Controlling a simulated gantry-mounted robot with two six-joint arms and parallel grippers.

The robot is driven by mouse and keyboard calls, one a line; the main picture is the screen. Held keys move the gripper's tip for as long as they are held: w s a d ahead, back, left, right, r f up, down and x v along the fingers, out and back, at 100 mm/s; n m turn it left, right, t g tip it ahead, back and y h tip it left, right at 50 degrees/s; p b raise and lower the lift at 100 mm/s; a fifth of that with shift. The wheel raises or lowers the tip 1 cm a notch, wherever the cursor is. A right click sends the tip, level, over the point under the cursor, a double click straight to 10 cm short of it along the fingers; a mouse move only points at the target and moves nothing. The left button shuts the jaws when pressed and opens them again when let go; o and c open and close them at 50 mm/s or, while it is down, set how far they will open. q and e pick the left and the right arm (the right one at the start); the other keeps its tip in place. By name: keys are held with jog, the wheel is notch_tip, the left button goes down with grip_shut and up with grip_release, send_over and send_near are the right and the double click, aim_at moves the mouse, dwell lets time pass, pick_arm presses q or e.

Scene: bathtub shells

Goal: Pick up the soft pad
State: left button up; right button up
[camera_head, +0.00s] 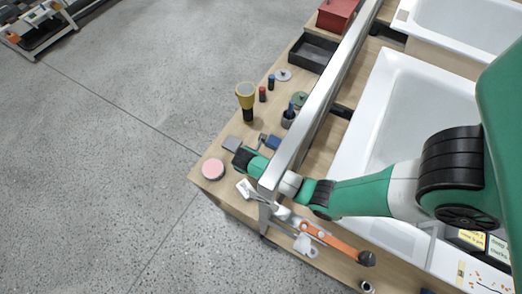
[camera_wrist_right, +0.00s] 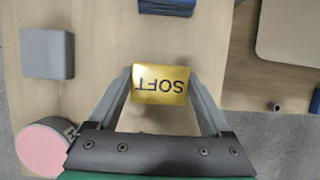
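The soft pad (camera_wrist_right: 160,84) is a yellow block with SOFT printed on its face, upside down in the right wrist view. My right gripper (camera_wrist_right: 160,72) has its fingers apart, one on either side of the pad, with the tips close to its side edges. No clear grip shows. My left gripper is not in view.
A grey block (camera_wrist_right: 47,53) and a pink-topped disc (camera_wrist_right: 42,150) lie to the left. A blue item (camera_wrist_right: 167,6) lies beyond the pad. In the head view, a yellow-and-black torch-like item (camera_head: 246,98) and a metal rail (camera_head: 310,115) stand nearby.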

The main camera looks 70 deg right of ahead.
jog(key=c, duration=0.5)
notch_tip(320, 180, up, 10)
jog(key=p, duration=0.5)
jog(key=o, duration=0.8)
jog(key=c, duration=0.6)
